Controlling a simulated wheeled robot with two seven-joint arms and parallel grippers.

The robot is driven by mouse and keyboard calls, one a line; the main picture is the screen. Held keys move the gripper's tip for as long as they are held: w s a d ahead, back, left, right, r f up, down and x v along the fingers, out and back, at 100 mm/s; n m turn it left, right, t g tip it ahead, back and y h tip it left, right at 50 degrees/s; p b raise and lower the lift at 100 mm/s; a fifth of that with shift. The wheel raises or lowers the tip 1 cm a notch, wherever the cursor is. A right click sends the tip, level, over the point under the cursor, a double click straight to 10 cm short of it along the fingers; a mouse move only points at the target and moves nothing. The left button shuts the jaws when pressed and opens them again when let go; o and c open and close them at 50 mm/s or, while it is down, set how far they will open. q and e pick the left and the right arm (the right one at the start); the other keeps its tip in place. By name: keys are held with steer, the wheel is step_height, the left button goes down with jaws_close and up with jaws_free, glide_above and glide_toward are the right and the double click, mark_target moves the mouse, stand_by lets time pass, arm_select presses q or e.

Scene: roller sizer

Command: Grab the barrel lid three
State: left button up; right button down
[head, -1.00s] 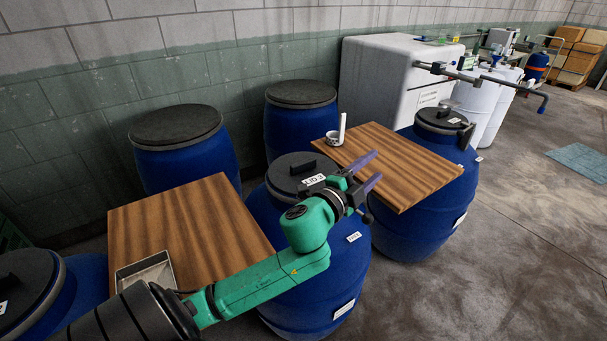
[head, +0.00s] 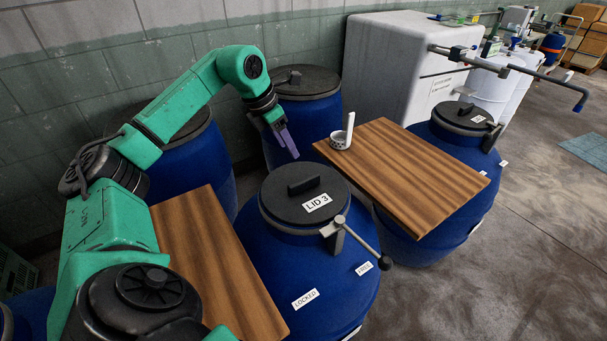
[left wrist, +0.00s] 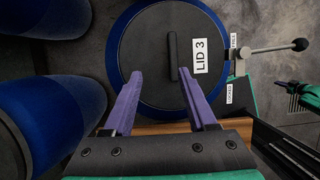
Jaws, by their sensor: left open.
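Lid three, a round black lid (head: 290,207) with a raised bar handle (head: 304,186) and a "LID 3" label, sits on a blue barrel (head: 300,258). My left gripper (head: 291,152) is open and empty, pointing down above the lid's far side. In the left wrist view its two purple fingers (left wrist: 160,75) appear over the lid (left wrist: 150,60), on either side of the bar handle (left wrist: 173,55) and nearer the picture's bottom. I see no contact. A metal lever (head: 357,236) with a black knob points toward the "FREE" label. My right gripper is not seen.
A wooden board (head: 215,262) lies left of the barrel. Other lidded blue barrels (head: 308,120) stand behind and to the right. A white cabinet (head: 400,75) stands farther back.

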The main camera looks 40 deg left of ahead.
mark_target(304, 179)
arm_select(q)
steer(key=shift+s+d+f+p, duration=0.25)
steer(key=shift+d+f+p, duration=0.1)
steer(key=shift+d+f, duration=0.65)
steer(key=p+x, duration=0.2)
steer(key=x, duration=0.4)
steer(key=shift+s+d, duration=0.1)
steer(key=shift+d, duration=0.1)
steer(key=p+x, duration=0.1)
steer(key=x, duration=0.3)
steer(key=shift+s+p, duration=0.25)
steer(key=shift+p, duration=0.1)
steer(key=shift+f, duration=0.25)
jaws_close()
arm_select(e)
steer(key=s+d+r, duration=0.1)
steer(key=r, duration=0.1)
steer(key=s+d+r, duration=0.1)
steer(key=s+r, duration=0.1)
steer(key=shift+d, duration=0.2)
